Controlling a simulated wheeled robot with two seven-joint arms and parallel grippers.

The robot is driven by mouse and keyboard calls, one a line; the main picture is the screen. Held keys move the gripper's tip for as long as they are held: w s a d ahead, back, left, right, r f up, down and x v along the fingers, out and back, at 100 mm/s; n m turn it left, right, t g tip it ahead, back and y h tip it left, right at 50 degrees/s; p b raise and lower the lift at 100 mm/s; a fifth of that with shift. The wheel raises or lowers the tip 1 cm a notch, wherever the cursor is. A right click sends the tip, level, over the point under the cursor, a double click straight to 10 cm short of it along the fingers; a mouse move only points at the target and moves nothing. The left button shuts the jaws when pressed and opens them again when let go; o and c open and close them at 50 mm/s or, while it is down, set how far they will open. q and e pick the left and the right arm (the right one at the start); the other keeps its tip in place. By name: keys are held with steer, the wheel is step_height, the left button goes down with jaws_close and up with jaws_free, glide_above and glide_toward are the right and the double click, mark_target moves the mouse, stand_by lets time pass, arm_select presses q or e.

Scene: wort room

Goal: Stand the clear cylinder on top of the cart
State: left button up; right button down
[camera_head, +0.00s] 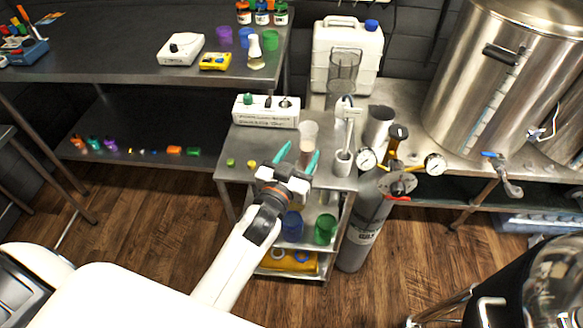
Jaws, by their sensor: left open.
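A clear cylinder (308,131), with a pale brownish lower part, stands upright on the top of the steel cart (236,172). My left gripper (298,157) is over the cart's front part, its two teal fingers apart. The cylinder is just beyond and between the fingertips, nearer the right one; whether a finger touches it I cannot tell. The gripper hides part of the cart top. A taller clear vessel (344,66) stands farther back, in front of a white jug. My right gripper is not in view.
A white rack box (266,111) lies along the cart's back edge. A white cup (342,161) is at its right edge. A gas cylinder with gauges (362,228) stands to the right. Small yellow-green pieces (251,163) lie on the cart's left part, which has some free room.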

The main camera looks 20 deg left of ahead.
arm_select(q)
steer(key=shift+s+a, duration=0.1)
steer(key=shift+s, duration=2.25)
steer(key=s+a+f+m+g, duration=0.1)
steer(key=s+a+f+g, duration=0.1)
steer(key=s+f+g, duration=0.7)
steer(key=s+a+f+m+g, duration=0.1)
steer(key=s+f+g, duration=0.3)
steer(key=s, duration=0.9)
step_height(320, 180, down, 26)
steer(key=s+g, duration=0.2)
steer(key=g, duration=0.1)
steer(key=s+a+f+g+p, duration=0.1)
steer(key=s+a+f, duration=0.2)
steer(key=s+f, duration=1)
steer(key=shift+s+f+y, duration=0.3)
steer(key=shift+s+f, duration=0.1)
steer(key=shift+s, duration=0.75)
